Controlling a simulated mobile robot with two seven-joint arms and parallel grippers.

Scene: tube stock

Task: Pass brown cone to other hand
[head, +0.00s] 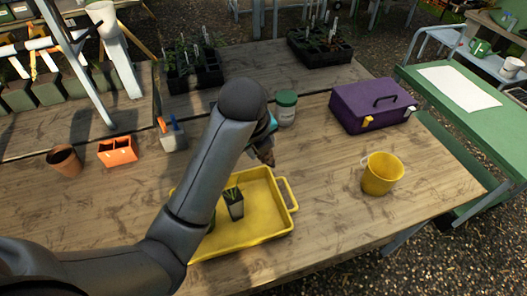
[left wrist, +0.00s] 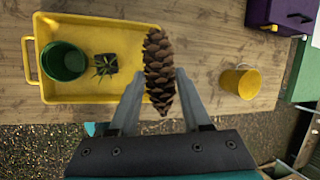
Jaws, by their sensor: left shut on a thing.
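The brown cone (left wrist: 158,62) is a scaly pine cone, held between the two fingers of my left gripper (left wrist: 160,78) in the left wrist view. Its long axis runs along the fingers and one end reaches past the fingertips. In the head view, my left gripper (head: 268,143) is mostly hidden behind my own arm. A small part of the cone (head: 266,157) shows below it, over the back right of the yellow tray (head: 262,228). My right gripper shows in neither view.
The tray holds a small potted plant (head: 235,207) and a green pot (left wrist: 64,62). A yellow bucket (head: 381,174) and a purple toolbox (head: 371,106) stand to the right. A green-lidded jar (head: 286,108) stands behind. The wooden table between tray and bucket is clear.

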